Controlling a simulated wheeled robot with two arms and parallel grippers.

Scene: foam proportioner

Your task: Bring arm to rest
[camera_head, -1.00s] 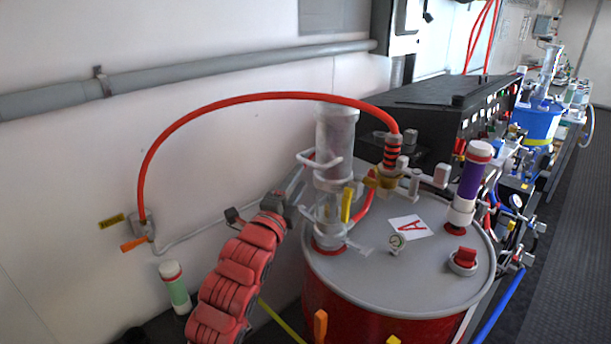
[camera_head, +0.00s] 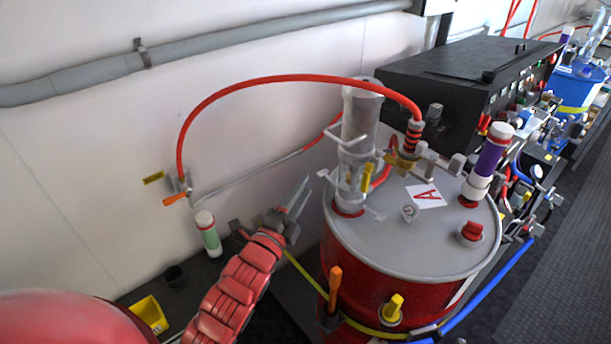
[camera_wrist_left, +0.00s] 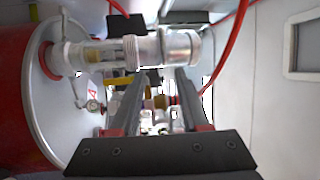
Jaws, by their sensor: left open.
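My left arm, in red padded segments, reaches up from the bottom of the head view. Its gripper (camera_head: 297,202) is open and empty, just left of the drum and in front of the wall. In the left wrist view its two dark fingers (camera_wrist_left: 158,98) stand apart with nothing held between them. A clear cylinder pump (camera_head: 361,130) stands on the red drum (camera_head: 432,247) marked A, to the right of the gripper. The pump also shows close above the fingers in the wrist view (camera_wrist_left: 140,50). My right gripper is not in view.
A red hose (camera_head: 287,78) arches from the wall valve (camera_head: 180,188) to the drum top. A green-and-white cylinder (camera_head: 208,236) and a yellow bin (camera_head: 150,313) stand at lower left. A black control box (camera_head: 470,75) is behind the drum. Dark floor is clear at right.

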